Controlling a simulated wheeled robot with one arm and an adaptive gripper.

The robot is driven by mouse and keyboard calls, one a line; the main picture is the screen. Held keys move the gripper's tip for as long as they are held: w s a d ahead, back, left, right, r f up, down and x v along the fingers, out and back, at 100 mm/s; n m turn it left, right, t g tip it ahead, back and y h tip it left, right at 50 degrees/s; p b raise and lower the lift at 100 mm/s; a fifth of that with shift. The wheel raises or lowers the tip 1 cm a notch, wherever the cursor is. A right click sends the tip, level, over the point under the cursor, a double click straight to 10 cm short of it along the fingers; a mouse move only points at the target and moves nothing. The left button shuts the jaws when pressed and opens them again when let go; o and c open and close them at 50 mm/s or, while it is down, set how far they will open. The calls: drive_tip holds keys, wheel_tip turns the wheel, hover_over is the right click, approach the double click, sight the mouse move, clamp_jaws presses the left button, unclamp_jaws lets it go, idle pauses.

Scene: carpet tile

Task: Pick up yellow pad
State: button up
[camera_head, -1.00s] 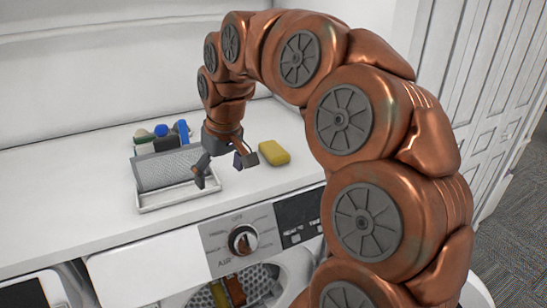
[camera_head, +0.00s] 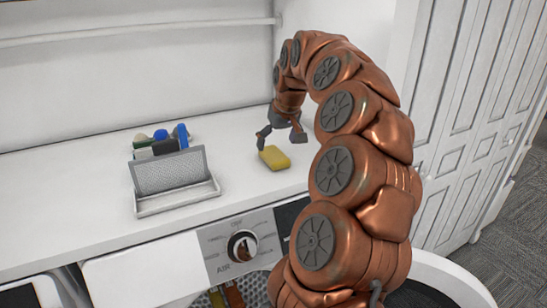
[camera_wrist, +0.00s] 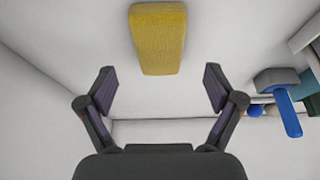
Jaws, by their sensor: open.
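The yellow pad (camera_head: 274,158) lies flat on the white counter, to the right of the wire rack in the head view. In the wrist view the yellow pad (camera_wrist: 158,38) is at the top middle, beyond the fingertips and lined up with the gap between them. My gripper (camera_head: 281,139) is just behind and above the pad in the head view. In the wrist view my gripper (camera_wrist: 158,88) has its two fingers wide apart with nothing between them. I cannot tell the exact height of the fingers above the counter.
A grey wire rack (camera_head: 172,172) with a tray stands left of the pad. Blue-handled brushes (camera_head: 182,134) and other small items are behind it. The white counter (camera_head: 60,190) is clear on the left. A washer's control panel and knob (camera_head: 241,246) sit below the front edge.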

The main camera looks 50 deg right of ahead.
drive_tip(key=p+x, duration=0.1)
drive_tip(key=x, duration=0.4)
drive_tip(key=c, duration=1.2)
drive_tip(key=shift+c, duration=0.2)
drive_tip(key=shift+r, duration=0.1)
wheel_tip(320, 180, up, 13)
drive_tip(key=b, duration=0.1)
wheel_tip(320, 180, up, 5)
hover_over(274, 153)
drive_tip(key=shift+s, duration=0.1)
idle(0.5)
drive_tip(key=shift+f, duration=0.25)
